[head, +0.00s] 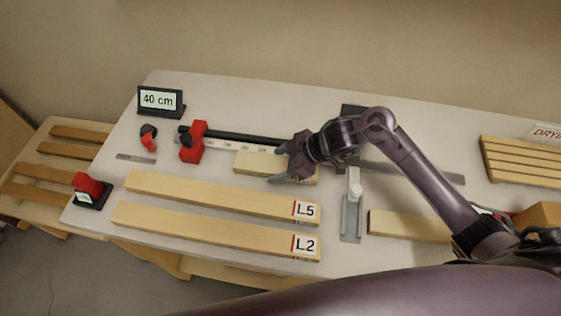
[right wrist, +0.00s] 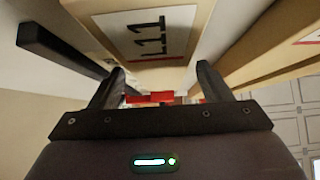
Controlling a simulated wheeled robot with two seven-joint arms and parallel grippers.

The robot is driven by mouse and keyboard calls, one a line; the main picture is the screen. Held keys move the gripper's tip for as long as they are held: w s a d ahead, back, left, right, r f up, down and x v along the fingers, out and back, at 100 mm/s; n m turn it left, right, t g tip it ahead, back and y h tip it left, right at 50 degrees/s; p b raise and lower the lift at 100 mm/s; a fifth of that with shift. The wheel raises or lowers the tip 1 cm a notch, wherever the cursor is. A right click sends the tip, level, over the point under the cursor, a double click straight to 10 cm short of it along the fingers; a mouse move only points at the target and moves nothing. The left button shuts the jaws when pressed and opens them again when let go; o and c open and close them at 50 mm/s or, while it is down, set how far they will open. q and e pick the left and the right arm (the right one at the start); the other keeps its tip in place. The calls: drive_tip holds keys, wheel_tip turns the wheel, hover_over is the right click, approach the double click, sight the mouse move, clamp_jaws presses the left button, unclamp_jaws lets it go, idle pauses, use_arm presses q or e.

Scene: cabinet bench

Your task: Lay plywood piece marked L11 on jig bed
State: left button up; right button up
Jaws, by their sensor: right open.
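The plywood piece marked L11 (right wrist: 155,38) fills the upper middle of the right wrist view, its label facing the camera. In the head view a short pale piece (head: 252,163) lies by my right gripper (head: 285,166), which hides its right end; its label does not show there. My right gripper is open, and in the wrist view its fingers (right wrist: 160,88) stand on either side of the piece's near end. Contact cannot be told. A pale marked strip (head: 228,144) beside a black bar lies just behind; I cannot tell whether it is the jig bed. My left gripper is out of view.
Boards L5 (head: 220,195) and L2 (head: 210,230) lie in front. A red clamp (head: 193,142) stands left, a "40 cm" display (head: 160,100) behind it. A grey metal bracket (head: 351,215) and another board (head: 408,226) are right. A slatted rack (head: 522,160) is far right.

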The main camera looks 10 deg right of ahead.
drive_tip(key=shift+s+d+r, duration=0.1)
drive_tip(key=shift+d+r, duration=0.2)
drive_tip(key=shift+r, duration=0.05)
drive_tip(key=b+v, duration=0.2)
drive_tip(key=v, duration=0.7)
drive_tip(key=shift+s+d+r, duration=0.1)
drive_tip(key=shift+d+r, duration=0.05)
drive_tip(key=shift+d, duration=0.15)
drive_tip(key=shift+s+d+r, duration=0.2)
drive_tip(key=shift+d+r, duration=0.2)
drive_tip(key=shift+r, duration=0.2)
drive_tip(key=shift+f, duration=0.1)
